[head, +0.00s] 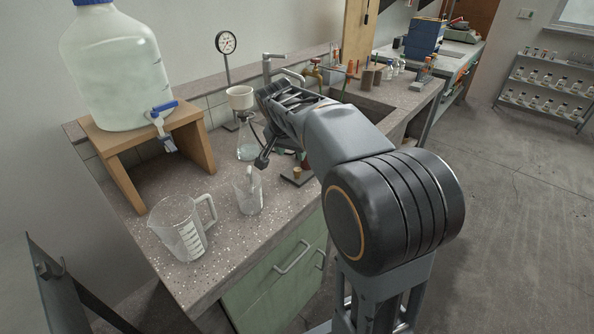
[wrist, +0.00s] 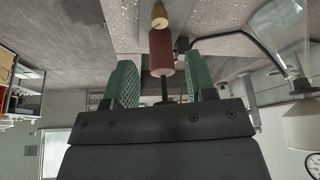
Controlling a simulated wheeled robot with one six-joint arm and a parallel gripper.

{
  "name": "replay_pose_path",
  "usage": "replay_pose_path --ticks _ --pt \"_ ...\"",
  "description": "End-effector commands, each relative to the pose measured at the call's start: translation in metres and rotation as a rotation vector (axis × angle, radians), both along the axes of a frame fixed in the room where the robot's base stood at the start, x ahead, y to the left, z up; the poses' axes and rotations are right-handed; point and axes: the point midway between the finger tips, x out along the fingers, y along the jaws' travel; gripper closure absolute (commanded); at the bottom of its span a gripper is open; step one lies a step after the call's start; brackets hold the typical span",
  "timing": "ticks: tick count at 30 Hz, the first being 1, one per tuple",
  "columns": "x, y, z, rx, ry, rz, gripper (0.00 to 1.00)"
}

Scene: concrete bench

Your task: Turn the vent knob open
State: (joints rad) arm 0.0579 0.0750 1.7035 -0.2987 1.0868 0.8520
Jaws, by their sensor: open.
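In the wrist view, my gripper (wrist: 160,80) is open, with two green pads apart. A dark red cylinder (wrist: 161,52) lies in line with the gap between the pads, just beyond or at the tips; I cannot tell the exact depth. A tan, brass-like knob (wrist: 160,15) joins its far end, and a dark rod shows at its near end. I cannot tell for certain which part is the vent knob. In the head view, the tan knob (head: 297,171) shows on a small dark base by the bench's front edge; my arm hides much around it.
A conical flask (head: 248,145) with a white funnel (head: 241,98) stands close by, a black hose (wrist: 235,42) running from it. A beaker (head: 247,190), a measuring jug (head: 182,228) and a large carboy (head: 112,70) stand left. A gauge (head: 226,42) stands behind.

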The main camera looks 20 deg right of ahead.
Motion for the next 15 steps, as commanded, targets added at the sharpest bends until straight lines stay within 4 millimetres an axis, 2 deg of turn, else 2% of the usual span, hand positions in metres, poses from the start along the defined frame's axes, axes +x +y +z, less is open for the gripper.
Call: replay_pose_path --ticks 1,6,15 --pt "0.002 -0.004 -0.013 0.0 0.005 -0.002 0.49" --pt "0.011 -0.012 -0.043 0.0 0.004 0.001 0.49" --pt "0.022 -0.023 -0.079 0.0 0.003 0.002 0.49"
